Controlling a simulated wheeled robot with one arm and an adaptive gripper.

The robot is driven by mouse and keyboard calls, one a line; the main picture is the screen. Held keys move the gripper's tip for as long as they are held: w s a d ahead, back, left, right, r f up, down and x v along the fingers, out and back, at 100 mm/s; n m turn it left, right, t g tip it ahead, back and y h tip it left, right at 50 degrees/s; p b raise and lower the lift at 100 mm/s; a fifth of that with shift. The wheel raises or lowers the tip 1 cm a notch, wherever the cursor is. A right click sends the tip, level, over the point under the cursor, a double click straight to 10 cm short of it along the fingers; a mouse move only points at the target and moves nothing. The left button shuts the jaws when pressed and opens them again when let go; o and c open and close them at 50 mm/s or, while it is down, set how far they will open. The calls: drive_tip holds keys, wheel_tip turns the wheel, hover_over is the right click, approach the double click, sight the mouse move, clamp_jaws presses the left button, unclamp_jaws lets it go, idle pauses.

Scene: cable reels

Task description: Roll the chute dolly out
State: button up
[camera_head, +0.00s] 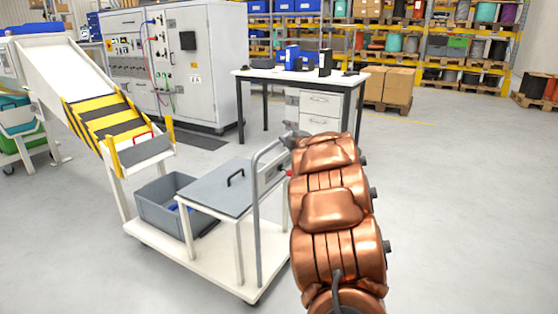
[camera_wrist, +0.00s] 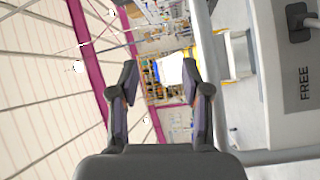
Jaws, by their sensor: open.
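The chute dolly (camera_head: 262,284) is a low white cart with a grey hinged-looking top panel, a black handle and an upright grey tubular push bar (camera_head: 257,225). A grey bin (camera_head: 150,212) stands on its deck below the chute. My gripper (camera_head: 292,138) is beside the top of the push bar, partly hidden by my copper arm. In the wrist view my gripper (camera_wrist: 158,88) is open with nothing between its fingers. A grey bar (camera_wrist: 207,80) passes right of the right finger. A light panel (camera_wrist: 293,85) marked FREE carries a dark knob (camera_wrist: 298,20).
The chute (camera_head: 65,60) with a yellow-black striped end flap (camera_head: 105,115) stands left above the bin. A grey cabinet (camera_head: 195,70) and a white workbench (camera_head: 300,76) are behind. Open floor (camera_head: 460,200) lies to the right and in front.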

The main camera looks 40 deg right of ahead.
sight(279, 141)
drive_tip(key=f+n+y+b, duration=0.1)
drive_tip(key=f, duration=0.1)
drive_tip(key=d+f+n+t+y+b, duration=0.1)
drive_tip(key=f, duration=0.1)
drive_tip(key=s+f+n+t+y+b, duration=0.1)
drive_tip(key=f, duration=0.1)
drive_tip(key=shift+d, duration=0.25)
drive_tip(key=shift+s+f+n+y+b, duration=0.25)
drive_tip(key=shift+f+n+y+b, duration=0.15)
drive_tip(key=shift+n+y+b, duration=0.15)
drive_tip(key=shift+w+d+r+b, duration=0.1)
drive_tip(key=shift+w+r+b, duration=0.2)
drive_tip(key=shift+w, duration=0.95)
drive_tip(key=shift+w+d+r+b, duration=0.15)
drive_tip(key=shift+w+b, duration=0.2)
drive_tip(key=shift+w, duration=0.9)
drive_tip(key=shift+w+d+r+b, duration=0.1)
drive_tip(key=shift+w+r+b, duration=0.2)
drive_tip(key=shift+w, duration=0.95)
clamp_jaws()
